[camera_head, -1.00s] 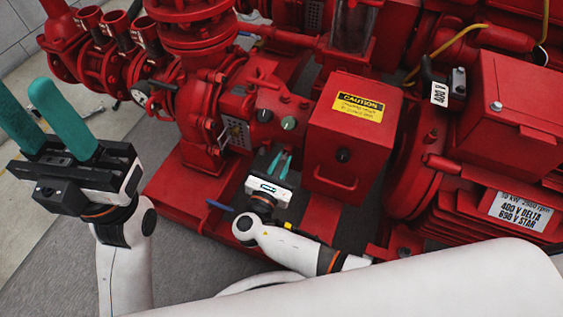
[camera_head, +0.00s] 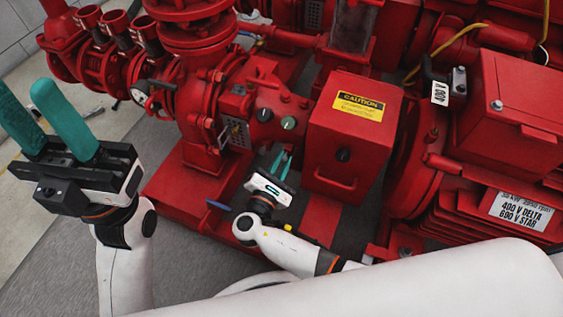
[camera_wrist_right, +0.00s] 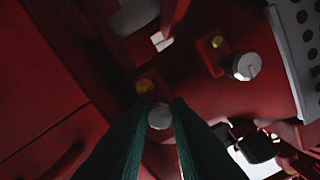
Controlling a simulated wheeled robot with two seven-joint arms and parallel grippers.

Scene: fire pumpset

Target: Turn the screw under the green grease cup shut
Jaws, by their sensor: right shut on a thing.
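The green grease cup (camera_head: 289,123) sits on the red pump housing, left of the box with the caution label. My right gripper (camera_head: 284,158) reaches up below it, beside that box. The screw is hidden in the head view. My left gripper (camera_head: 24,94) is raised at the left, fingers apart and empty.
A dark grease cup (camera_head: 264,114) sits left of the green one. A second silver screw (camera_wrist_right: 245,66) shows in the right wrist view. The red box (camera_head: 347,150) stands close to the right gripper. A blue lever (camera_head: 219,205) is near my right wrist.

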